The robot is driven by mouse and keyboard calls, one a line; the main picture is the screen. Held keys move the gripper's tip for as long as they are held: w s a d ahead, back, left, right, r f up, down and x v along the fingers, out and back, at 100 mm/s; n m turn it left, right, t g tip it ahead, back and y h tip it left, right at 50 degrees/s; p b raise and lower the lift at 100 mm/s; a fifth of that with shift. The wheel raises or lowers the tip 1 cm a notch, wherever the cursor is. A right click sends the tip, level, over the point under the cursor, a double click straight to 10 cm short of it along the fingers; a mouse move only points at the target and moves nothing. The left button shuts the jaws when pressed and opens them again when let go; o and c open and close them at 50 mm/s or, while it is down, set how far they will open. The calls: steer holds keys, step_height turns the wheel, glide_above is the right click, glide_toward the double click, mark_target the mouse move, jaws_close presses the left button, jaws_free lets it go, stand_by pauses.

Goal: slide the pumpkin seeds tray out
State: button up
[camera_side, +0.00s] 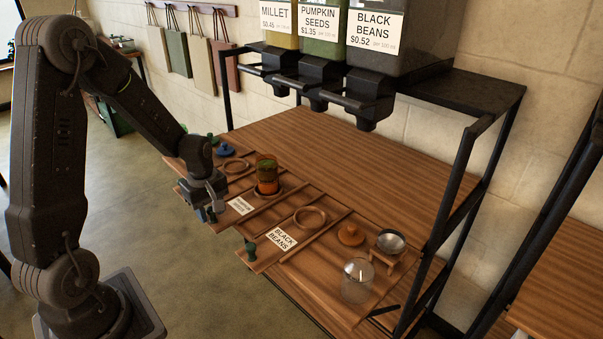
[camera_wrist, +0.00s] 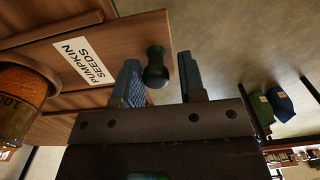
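The pumpkin seeds tray (camera_wrist: 128,36) is a wooden slide with a white label (camera_wrist: 83,61); the label also shows in the side view (camera_side: 241,205). Its dark green knob (camera_wrist: 156,67) is at the tray's front end. My gripper (camera_wrist: 160,62) has its two blue fingers on either side of the knob, with a visible gap on the right side; whether the left finger touches it I cannot tell. In the side view my gripper (camera_side: 208,208) is at the tray's front end and hides the knob.
The black beans tray (camera_side: 268,251) with its green knob (camera_side: 250,250) lies to the right. A glass jar (camera_side: 357,281), a wooden lid (camera_side: 351,234) and a metal bowl (camera_side: 391,242) stand farther right. Dispensers (camera_side: 310,80) hang above the back. The floor in front is clear.

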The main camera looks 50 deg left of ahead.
steer(key=shift+w+r, duration=0.1)
steer(key=shift+r, duration=3.45)
steer(key=shift+r, duration=0.1)
steer(key=s+d+r+m+t, duration=0.2)
steer(key=s+d+r+m, duration=0.3)
steer(key=d+r+m, duration=0.2)
steer(key=s+d+r+m+t, duration=0.3)
steer(key=s+d+r+m, duration=0.3)
steer(key=d+m, duration=0.4)
steer(key=shift+d+r+m+t, duration=0.3)
steer(key=shift+d+r+m, duration=0.1)
steer(key=shift+r+m, duration=0.15)
